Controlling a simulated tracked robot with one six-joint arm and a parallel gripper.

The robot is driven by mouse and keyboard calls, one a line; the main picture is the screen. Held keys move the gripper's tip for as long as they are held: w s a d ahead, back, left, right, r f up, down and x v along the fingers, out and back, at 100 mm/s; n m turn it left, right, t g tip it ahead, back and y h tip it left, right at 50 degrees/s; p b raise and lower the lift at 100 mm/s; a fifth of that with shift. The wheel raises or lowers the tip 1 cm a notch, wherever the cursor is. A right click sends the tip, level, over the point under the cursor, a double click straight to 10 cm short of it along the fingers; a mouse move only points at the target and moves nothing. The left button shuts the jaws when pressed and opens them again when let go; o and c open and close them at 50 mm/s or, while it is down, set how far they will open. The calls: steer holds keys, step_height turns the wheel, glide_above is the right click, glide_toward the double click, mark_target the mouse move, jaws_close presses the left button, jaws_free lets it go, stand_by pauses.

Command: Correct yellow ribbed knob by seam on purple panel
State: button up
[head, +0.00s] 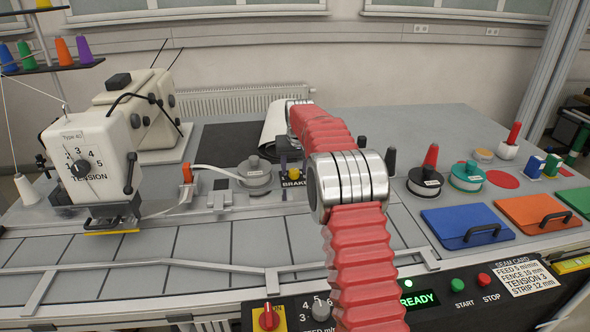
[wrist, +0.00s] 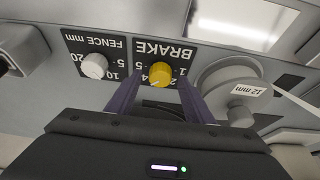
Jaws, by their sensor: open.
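The yellow ribbed knob (wrist: 160,73) sits on a dark panel marked BRAKE (wrist: 165,50), seen upside down in the wrist view. The panel looks black, not purple. Numbers ring the knob, but its exact setting is too small to read. My gripper (wrist: 160,90) is open, its two purple fingers on either side of the knob with gaps showing; I cannot tell how far they reach down. In the head view the BRAKE label (head: 293,184) shows beyond my red arm. The seam card (head: 528,277) lists feed, fence, tension 3 and strip 12 mm; I see no brake line.
A white knob (wrist: 94,65) on the FENCE panel stands close beside the brake panel. A grey spool (wrist: 240,85) tagged 12 mm stands on the other side. The sewing machine (head: 90,155) is at left; blue (head: 468,228) and orange (head: 537,211) lids are at right.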

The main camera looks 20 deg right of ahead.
steer(key=shift+w+f, duration=0.2)
steer(key=shift+f, duration=0.4)
steer(key=shift+c, duration=0.4)
steer(key=shift+d, duration=0.1)
steer(key=c, duration=0.9)
